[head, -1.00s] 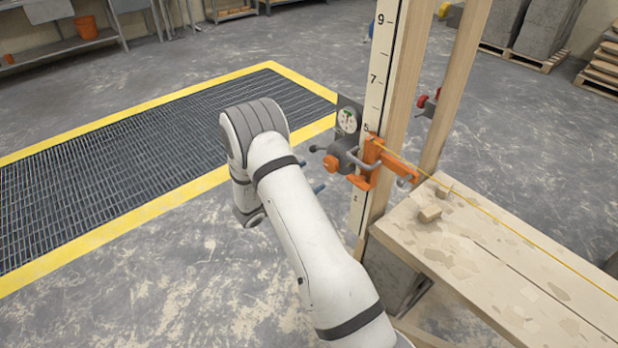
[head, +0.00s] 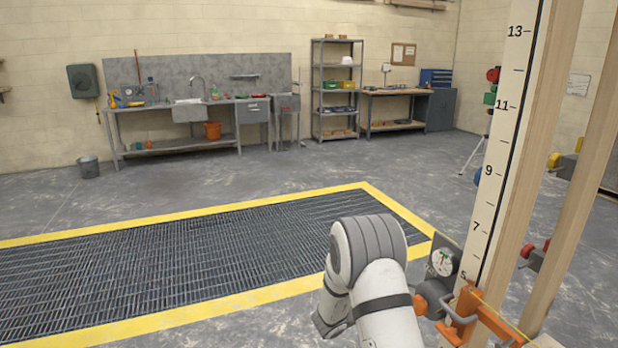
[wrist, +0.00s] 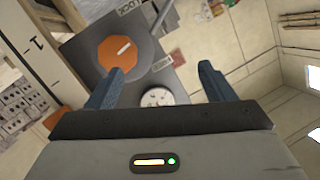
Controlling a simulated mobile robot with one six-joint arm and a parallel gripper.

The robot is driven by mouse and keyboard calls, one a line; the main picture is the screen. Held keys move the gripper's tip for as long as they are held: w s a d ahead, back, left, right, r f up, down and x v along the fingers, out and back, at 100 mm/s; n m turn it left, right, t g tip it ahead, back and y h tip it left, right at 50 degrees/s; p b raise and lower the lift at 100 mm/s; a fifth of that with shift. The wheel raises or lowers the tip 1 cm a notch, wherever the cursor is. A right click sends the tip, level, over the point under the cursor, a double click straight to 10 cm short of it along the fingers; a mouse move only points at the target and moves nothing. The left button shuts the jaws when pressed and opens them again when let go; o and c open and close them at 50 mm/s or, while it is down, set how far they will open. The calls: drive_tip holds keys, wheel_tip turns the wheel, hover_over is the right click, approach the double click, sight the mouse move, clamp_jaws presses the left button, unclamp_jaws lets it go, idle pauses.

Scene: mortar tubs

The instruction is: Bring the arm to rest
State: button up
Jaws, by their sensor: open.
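My arm shows at the lower middle right of the head view, its white links bent over near the numbered post. In the wrist view my gripper (wrist: 160,85) is open, its two blue fingers apart with nothing held between them. Beyond the fingers is a grey plate with an orange knob (wrist: 122,52) and a round dial (wrist: 157,97). In the head view the dial (head: 442,262) sits beside the orange clamp (head: 480,318) on the post. My fingertips are hidden behind my arm in the head view.
The numbered post (head: 505,150) stands close on the right of my arm. A floor grate (head: 200,262) with a yellow border (head: 260,205) lies to the left. A workbench with a sink (head: 190,110) and a shelf unit (head: 335,90) stand at the back wall.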

drive_tip(key=a+r+n+t+y, duration=0.3)
drive_tip(key=a+r+n+y, duration=0.3)
drive_tip(key=r+y, duration=0.4)
drive_tip(key=s+a+r+n+g+y+p, duration=0.1)
drive_tip(key=s+a+r+n+y, duration=0.25)
drive_tip(key=s+a+r, duration=0.3)
drive_tip(key=s+d+r+n+g, duration=0.1)
drive_tip(key=s+n+g, duration=0.1)
drive_tip(key=s, duration=0.7)
drive_tip(key=s+d+r+n+g+p, duration=0.1)
drive_tip(key=s+n+g, duration=0.1)
drive_tip(key=s, duration=0.7)
drive_tip(key=s+d+r+n+g, duration=0.1)
drive_tip(key=s+n+g, duration=0.1)
drive_tip(key=s, duration=0.8)
drive_tip(key=shift+n+g, duration=0.35)
drive_tip(key=shift+g, duration=0.45)
